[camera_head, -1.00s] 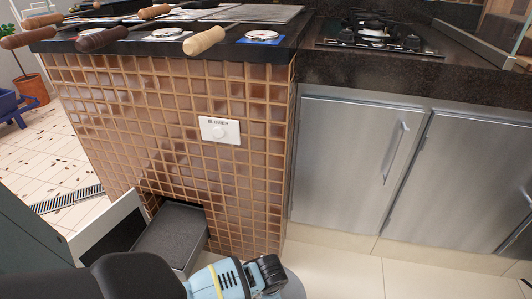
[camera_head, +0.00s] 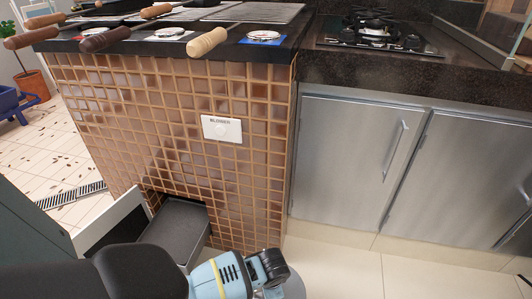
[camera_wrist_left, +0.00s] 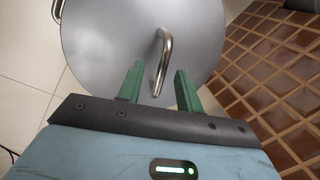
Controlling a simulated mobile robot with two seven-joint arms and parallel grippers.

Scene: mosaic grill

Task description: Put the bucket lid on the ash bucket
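A round grey lid (camera_wrist_left: 105,45) with a bent metal bar handle (camera_wrist_left: 164,55) fills the upper part of the left wrist view. My left gripper (camera_wrist_left: 157,84) has its two green fingers apart, one on each side of the handle's near end, with gaps showing. In the head view, a small grey part of the round lid (camera_head: 293,287) shows at the bottom edge beside my left wrist; the fingers are hidden there. A metal loop (camera_wrist_left: 57,11) sticks out at the lid's left edge. I cannot tell whether a bucket is under the lid. My right gripper is not in view.
A tiled grill base (camera_head: 170,120) stands close ahead, with an open drawer holding a dark tray (camera_head: 178,228) low down. Skewer handles (camera_head: 207,41) overhang its counter. Steel cabinets (camera_head: 345,160) stand to the right. Floor tiles (camera_head: 340,270) are clear at the lower right.

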